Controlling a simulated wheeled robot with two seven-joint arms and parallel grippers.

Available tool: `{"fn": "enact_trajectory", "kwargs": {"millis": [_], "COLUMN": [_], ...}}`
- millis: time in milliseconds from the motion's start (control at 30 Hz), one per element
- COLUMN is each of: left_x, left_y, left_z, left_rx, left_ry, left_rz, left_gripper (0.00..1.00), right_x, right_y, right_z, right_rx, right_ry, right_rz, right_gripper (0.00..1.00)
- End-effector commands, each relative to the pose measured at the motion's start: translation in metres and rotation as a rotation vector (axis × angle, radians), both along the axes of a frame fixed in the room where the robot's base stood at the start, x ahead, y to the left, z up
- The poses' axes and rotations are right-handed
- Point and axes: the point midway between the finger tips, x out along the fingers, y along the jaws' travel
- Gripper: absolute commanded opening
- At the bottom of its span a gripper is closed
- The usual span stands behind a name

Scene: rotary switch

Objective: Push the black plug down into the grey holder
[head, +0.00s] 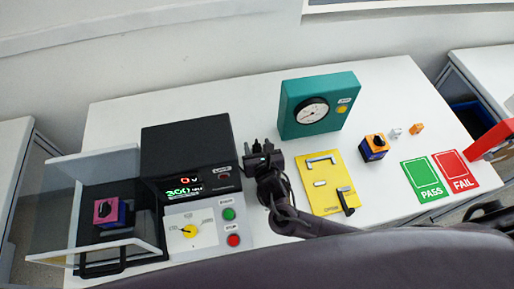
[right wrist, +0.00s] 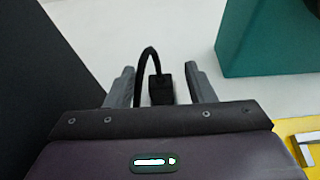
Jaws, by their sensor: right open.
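The black plug (right wrist: 161,88) shows in the right wrist view, with a black cable looping up and over on its left. My right gripper (right wrist: 163,72) is open, with one finger on either side of the plug and cable; I see gaps, so it is not clamped. In the head view my right gripper (head: 262,148) is between the black meter box and the teal gauge box. There the plug cannot be told apart from the dark fingers. The grey holder cannot be made out in either view. My left gripper is not in view.
A black meter box (head: 188,150) stands left of the gripper, a teal gauge box (head: 318,103) right of it. A yellow plate (head: 325,190) lies nearer. A clear-walled fixture (head: 65,215) holds a pink-topped switch (head: 108,211). An orange-topped switch (head: 374,147) stands right, beside PASS and FAIL pads.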

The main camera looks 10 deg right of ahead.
Motion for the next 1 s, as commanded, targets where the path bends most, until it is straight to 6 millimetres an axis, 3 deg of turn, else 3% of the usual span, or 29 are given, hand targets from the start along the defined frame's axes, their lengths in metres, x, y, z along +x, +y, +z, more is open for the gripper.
{"fn": "enact_trajectory", "kwargs": {"millis": [133,333,700,1000], "left_x": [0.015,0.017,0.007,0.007], "left_y": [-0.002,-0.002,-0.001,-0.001], "left_z": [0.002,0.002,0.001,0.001], "left_rx": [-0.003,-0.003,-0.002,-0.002], "left_ry": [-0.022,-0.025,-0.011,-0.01], "left_rz": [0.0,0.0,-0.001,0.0], "left_gripper": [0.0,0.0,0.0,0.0], "right_x": [0.01,0.01,0.01,0.01], "right_y": [0.0,0.0,0.0,0.0], "right_z": [-0.004,-0.005,-0.005,-0.003], "right_rx": [0.0,0.002,0.0,0.0], "right_ry": [0.0,0.0,0.001,0.0], "right_rz": [0.001,0.001,0.001,0.001], "right_gripper": [0.49,0.49,0.02,0.01]}}
